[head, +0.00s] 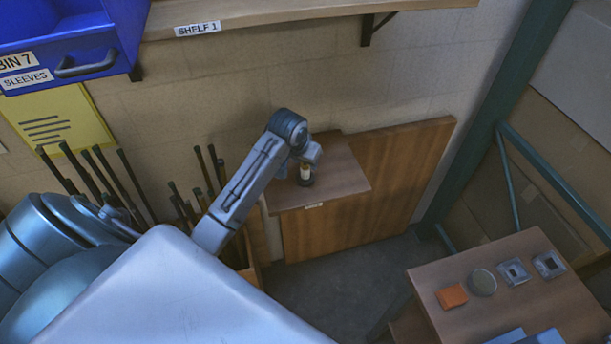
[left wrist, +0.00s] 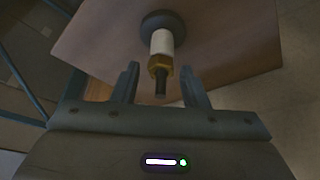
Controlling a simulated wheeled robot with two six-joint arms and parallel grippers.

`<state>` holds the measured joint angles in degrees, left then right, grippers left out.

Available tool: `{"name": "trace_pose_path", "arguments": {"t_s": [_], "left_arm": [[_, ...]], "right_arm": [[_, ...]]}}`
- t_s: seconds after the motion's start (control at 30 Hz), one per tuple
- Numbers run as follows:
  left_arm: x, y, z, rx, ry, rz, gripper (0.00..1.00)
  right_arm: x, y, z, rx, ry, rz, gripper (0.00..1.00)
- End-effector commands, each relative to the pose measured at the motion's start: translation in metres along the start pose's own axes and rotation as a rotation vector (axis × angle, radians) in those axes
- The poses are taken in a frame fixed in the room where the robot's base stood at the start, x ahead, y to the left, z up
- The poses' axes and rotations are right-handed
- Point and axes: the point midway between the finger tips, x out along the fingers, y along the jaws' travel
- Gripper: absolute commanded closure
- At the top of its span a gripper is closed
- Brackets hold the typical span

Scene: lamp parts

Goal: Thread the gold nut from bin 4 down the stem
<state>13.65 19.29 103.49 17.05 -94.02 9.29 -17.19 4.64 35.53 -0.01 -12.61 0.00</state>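The gold nut (left wrist: 160,63) sits around the stem, at the end of a white sleeve (left wrist: 161,42) in the left wrist view. The dark tip of the stem (left wrist: 160,86) sticks out past the nut. The dark round base (left wrist: 162,21) rests on a small wooden table. My left gripper (left wrist: 159,68) is open, with one finger on each side of the nut and a small gap visible to both. In the head view, the lamp part (head: 306,176) stands upright on the table beside my left gripper (head: 297,165). My right gripper is not in view.
The small wooden table (head: 338,177) stands against a wooden panel (head: 396,182). Dark rods (head: 118,180) stand at left. A blue bin (head: 70,35) labelled BIN 7 sits upper left, by a shelf (head: 260,17). Another table (head: 520,310) at right holds an orange block (head: 452,296) and a round dish (head: 483,282).

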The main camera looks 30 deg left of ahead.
Motion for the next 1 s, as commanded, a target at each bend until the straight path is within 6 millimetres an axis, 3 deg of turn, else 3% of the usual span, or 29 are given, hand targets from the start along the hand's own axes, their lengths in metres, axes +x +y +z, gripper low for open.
{"name": "trace_pose_path", "arguments": {"t_s": [0.07, 0.2, 0.27, 0.43, 0.8, 1.0], "left_arm": [[0.0, -0.0002, -0.0001, 0.001, 0.0, 0.0, 0.64], [0.0, -0.0002, -0.0001, 0.002, 0.0, 0.001, 0.91], [0.0, -0.0003, -0.0001, 0.003, 0.0, 0.001, 1.0], [0.0002, -0.0023, -0.0002, 0.078, -0.002, 0.03, 1.0], [0.0011, -0.0047, -0.0012, 0.514, -0.001, 0.213, 1.0], [0.0011, -0.0041, -0.0012, 0.561, 0.001, 0.233, 1.0]], "right_arm": [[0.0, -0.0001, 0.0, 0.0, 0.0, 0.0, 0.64], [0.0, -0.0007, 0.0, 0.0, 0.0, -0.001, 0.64], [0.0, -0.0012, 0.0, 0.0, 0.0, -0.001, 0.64], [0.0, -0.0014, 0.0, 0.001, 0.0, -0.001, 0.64], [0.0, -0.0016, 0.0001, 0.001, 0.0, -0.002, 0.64], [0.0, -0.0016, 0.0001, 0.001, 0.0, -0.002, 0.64]]}}
